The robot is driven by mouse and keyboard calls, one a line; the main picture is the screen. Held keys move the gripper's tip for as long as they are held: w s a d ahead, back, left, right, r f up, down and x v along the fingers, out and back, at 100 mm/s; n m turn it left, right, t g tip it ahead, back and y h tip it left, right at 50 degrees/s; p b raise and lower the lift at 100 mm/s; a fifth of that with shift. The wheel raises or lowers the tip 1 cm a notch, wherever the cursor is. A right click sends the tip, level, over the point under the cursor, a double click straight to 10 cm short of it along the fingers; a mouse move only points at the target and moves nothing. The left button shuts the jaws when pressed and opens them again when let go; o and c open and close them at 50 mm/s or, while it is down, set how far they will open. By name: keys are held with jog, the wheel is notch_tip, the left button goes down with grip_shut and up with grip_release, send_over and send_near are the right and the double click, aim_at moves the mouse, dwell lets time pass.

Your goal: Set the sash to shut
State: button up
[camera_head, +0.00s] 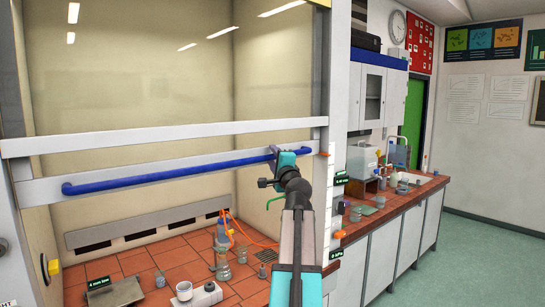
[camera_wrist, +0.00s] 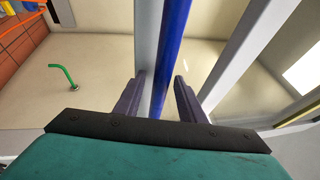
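The sash of the fume hood is a clear pane with pale rails (camera_head: 150,143) and a blue handle bar (camera_head: 160,176) along its lower edge. It stands partly raised, with an open gap between its lower rail and the tiled bench. My gripper (camera_head: 275,154) is at the right end of the blue bar. In the wrist view, the blue bar (camera_wrist: 166,65) runs between the two dark fingers of my gripper (camera_wrist: 161,84). The fingers are apart, with some room showing on either side of the bar. Whether either finger touches it I cannot tell.
Inside the hood, the tiled bench (camera_head: 140,265) holds a bottle (camera_head: 222,232), a flask (camera_head: 223,268), small dishes and orange tubing (camera_head: 236,228). A green bent tap (camera_wrist: 64,74) shows on the hood wall. At right, another bench (camera_head: 400,203) carries glassware; the floor (camera_head: 470,255) beyond is clear.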

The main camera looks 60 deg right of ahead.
jog(key=shift+w, duration=0.1)
grip_shut()
jog(key=shift+f, duration=0.1)
jog(key=shift+f+b, duration=0.2)
jog(key=shift+b, duration=0.1)
notch_tip(320, 180, down, 55)
jog(key=b, duration=4.7)
jog(key=shift+d+r+b, duration=0.1)
jog(key=shift+r+b, duration=0.05)
jog(key=shift+b, duration=0.2)
